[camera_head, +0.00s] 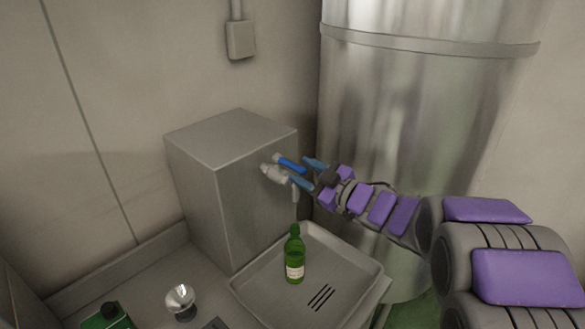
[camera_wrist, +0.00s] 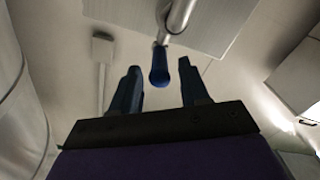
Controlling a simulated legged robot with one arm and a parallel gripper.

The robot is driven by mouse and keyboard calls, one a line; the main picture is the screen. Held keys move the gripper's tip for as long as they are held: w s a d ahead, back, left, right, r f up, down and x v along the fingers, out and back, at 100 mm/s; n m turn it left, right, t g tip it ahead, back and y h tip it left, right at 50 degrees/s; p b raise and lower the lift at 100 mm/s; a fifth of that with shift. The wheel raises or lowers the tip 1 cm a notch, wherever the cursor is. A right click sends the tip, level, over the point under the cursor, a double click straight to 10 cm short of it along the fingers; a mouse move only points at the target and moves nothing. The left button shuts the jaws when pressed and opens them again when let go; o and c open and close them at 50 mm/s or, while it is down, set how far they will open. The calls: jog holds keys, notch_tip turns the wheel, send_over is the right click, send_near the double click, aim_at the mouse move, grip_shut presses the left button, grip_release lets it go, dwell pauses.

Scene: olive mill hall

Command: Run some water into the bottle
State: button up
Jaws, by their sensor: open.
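A green bottle (camera_head: 294,255) with a pale label stands upright in the metal drip tray (camera_head: 258,293), below the tap's spout. The metal tap (camera_head: 273,174) sticks out of the steel box and has a blue lever (camera_head: 290,163). No water stream shows. My gripper (camera_head: 304,173) is open at the lever. In the wrist view the lever's blue end (camera_wrist: 159,68) lies between the two spread blue fingers of my gripper (camera_wrist: 158,82), with gaps on both sides. Whether the bottle's mouth is exactly under the spout I cannot tell.
The steel box (camera_head: 235,170) stands behind the tray. A large metal tank (camera_head: 415,110) rises close behind my arm. A shiny round object (camera_head: 181,300) and a green item with a dark knob (camera_head: 108,314) are on the counter at the lower left.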

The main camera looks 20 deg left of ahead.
aim_at(289, 164)
jog(key=shift+x, duration=2.2)
grip_shut()
